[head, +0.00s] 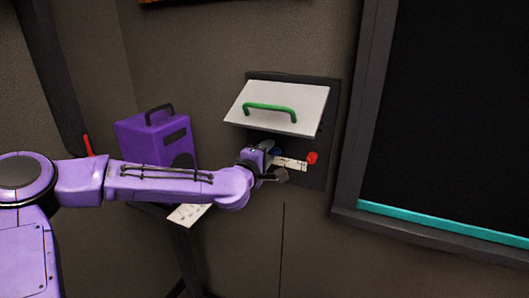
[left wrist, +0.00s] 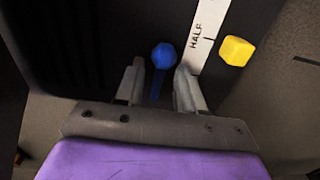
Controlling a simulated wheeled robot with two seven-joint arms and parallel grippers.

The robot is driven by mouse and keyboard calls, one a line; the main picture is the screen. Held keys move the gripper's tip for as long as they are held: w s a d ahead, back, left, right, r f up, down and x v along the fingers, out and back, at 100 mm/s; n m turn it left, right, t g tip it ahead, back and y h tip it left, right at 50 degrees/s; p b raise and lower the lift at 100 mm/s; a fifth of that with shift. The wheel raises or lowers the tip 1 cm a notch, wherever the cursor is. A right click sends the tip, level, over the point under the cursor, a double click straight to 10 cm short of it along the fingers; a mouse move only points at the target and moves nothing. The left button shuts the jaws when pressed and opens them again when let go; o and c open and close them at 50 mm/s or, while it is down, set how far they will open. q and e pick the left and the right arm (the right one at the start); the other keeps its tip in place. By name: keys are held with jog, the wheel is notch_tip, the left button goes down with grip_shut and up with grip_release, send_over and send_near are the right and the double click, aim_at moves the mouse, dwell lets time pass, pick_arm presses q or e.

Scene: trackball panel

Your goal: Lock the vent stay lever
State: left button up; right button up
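The vent's white flap (head: 278,105) with a green handle (head: 270,108) is tilted out from a dark wall panel (head: 322,140). Below it is a white scale strip (head: 290,164) with a red knob (head: 312,158) at its right end. My left gripper (head: 270,166) is at the panel under the flap. In the left wrist view my left gripper (left wrist: 157,88) is open. A blue knob (left wrist: 163,55) on a blue stem shows just beyond and between its fingertips; I cannot tell whether they touch. Beside it are the strip marked HALF (left wrist: 203,35) and a yellow knob (left wrist: 237,51). Which one is the stay lever is unclear.
A purple box (head: 150,138) with a dark handle stands left of the panel, behind my left arm. A dark window-like frame with a teal strip (head: 440,222) is to the right. The wall below the panel is clear.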

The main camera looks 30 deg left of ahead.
pick_arm(q)
jog(key=c, duration=0.7)
jog(key=shift+a, duration=0.15)
grip_shut()
jog(key=shift+f, duration=0.2)
